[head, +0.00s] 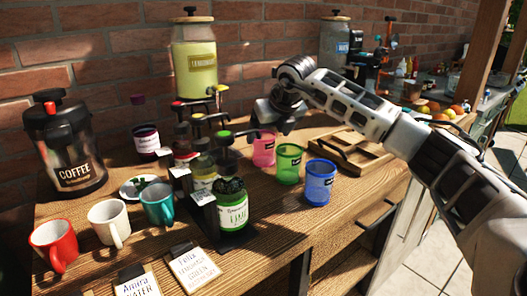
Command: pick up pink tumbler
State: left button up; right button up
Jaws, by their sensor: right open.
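The pink tumbler (264,150) stands upright on the wooden table, left of the green tumbler (289,164) and the blue tumbler (319,183). My right gripper (274,120) is open, its dark fingers showing just above the pink tumbler in the head view. I see nothing held in it. I cannot tell exactly how far the fingers are from the rim. My left gripper is not in view.
Syrup bottles with pumps (202,165) and a green jar (232,208) stand left of the tumblers. A wooden tray (352,152) lies to the right. Mugs (109,221) and a coffee dispenser (66,145) are at left. A lemonade jar (194,60) stands behind.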

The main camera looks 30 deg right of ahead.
aim_at(266, 142)
jog(key=shift+p+x, duration=0.55)
jog(key=shift+x, duration=2.25)
jog(key=shift+d+r, duration=0.15)
jog(key=shift+r, duration=0.05)
jog(key=c, duration=1.1)
